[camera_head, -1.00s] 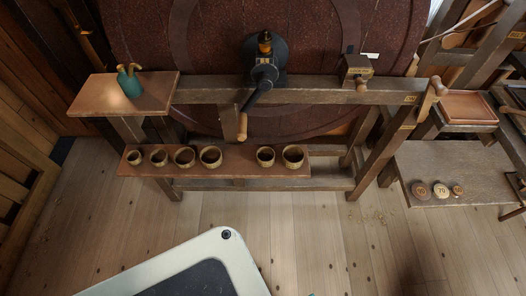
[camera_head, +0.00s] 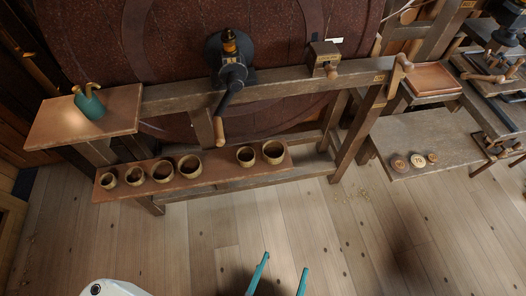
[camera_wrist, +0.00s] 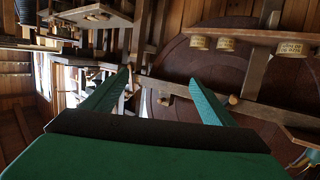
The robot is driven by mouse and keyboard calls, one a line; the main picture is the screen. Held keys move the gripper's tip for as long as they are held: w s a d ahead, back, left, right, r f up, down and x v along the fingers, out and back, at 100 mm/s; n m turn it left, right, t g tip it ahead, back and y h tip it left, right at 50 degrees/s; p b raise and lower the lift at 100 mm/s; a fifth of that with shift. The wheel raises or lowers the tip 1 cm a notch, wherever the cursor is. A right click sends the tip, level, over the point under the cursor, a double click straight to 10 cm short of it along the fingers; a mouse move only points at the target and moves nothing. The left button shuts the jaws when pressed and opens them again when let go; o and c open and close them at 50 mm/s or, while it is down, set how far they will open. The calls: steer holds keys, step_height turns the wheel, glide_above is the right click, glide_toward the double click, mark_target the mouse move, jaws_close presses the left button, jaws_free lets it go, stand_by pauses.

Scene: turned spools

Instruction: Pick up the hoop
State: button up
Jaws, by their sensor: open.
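I see no thing that is plainly a hoop. The nearest in shape are several round, open-topped, ring-like vessels on a low reddish shelf (camera_head: 218,166); the leftmost (camera_head: 108,180) and the rightmost (camera_head: 274,152) are among them. A wider gap parts the two on the right from the others. Some also show in the wrist view, such as one pale labelled vessel (camera_wrist: 290,48). I cannot tell whether any is the hoop. My gripper (camera_head: 285,262) has two teal fingers, apart and empty, in front of the shelf over the floor. The fingers also show in the wrist view (camera_wrist: 160,78).
A teal pot (camera_head: 90,105) stands on a board at left. A crank handle (camera_head: 220,130) hangs before a big red-brown drum (camera_head: 180,50).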

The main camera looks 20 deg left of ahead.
steer(key=w+a+f+y, duration=0.1)
steer(key=w+a+f, duration=0.1)
steer(key=w+f, duration=0.4)
steer(key=n+g+y, duration=0.2)
steer(key=n+y, duration=0.1)
glide_toward(273, 159)
steer(key=w, duration=0.3)
steer(key=x, duration=0.6)
steer(key=shift+s+a+f, duration=0.25)
steer(key=shift+a+f, duration=0.05)
steer(key=shift+x, duration=2.9)
steer(key=shift+a, duration=0.15)
steer(key=c, duration=0.8)
